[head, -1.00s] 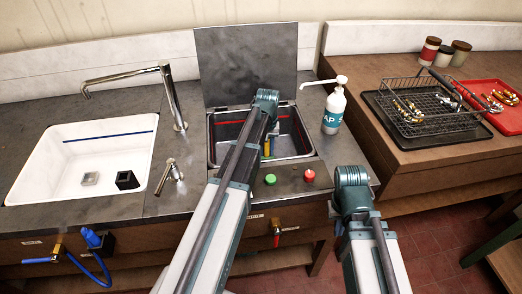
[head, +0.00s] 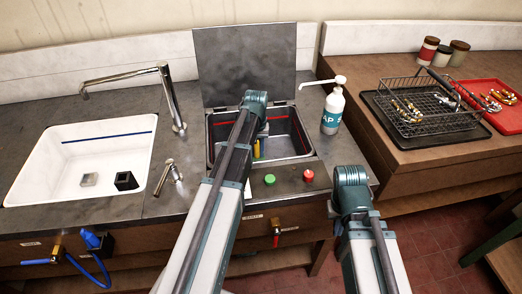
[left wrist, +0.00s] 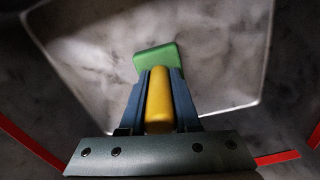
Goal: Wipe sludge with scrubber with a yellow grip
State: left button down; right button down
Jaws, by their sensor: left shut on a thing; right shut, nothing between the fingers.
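The scrubber's yellow grip (left wrist: 159,100) is clamped between the fingers of my left gripper (left wrist: 158,75). Its green head (left wrist: 155,58) points at the pale, mottled tank floor; I cannot tell whether it touches. In the head view the left gripper is down inside the open tank, mostly hidden by my arm, with a bit of yellow grip (head: 257,150) showing. Dark, cloudy smears (left wrist: 85,55) show on the floor in the left wrist view; I cannot tell whether they are sludge or shading. My right arm is low at the right, its fingers out of sight.
The tank (head: 312,140) has a red line inside and a raised lid (head: 245,60) behind. A soap bottle (head: 333,110) and green (head: 269,180) and red (head: 308,175) buttons are close by. A white sink (head: 60,165) is left; a wire basket (head: 425,110) is right.

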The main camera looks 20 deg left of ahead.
pick_arm(q)
jog(key=shift+a, duration=0.1)
jog(key=shift+s+a, duration=0.45)
jog(key=shift+a, duration=0.25)
jog(key=shift+s+a, duration=0.45)
jog(key=shift+a, duration=0.25)
jog(key=shift+s+a, duration=0.45)
jog(key=shift+a, duration=0.35)
jog(key=shift+s+a, duration=0.45)
jog(key=shift+a, duration=0.3)
jog(key=shift+r, duration=0.15)
notch_tip(320, 180, up, 6)
jog(key=p, duration=0.6)
jog(key=shift+r+p, duration=1.4)
jog(key=shift+p, duration=0.15)
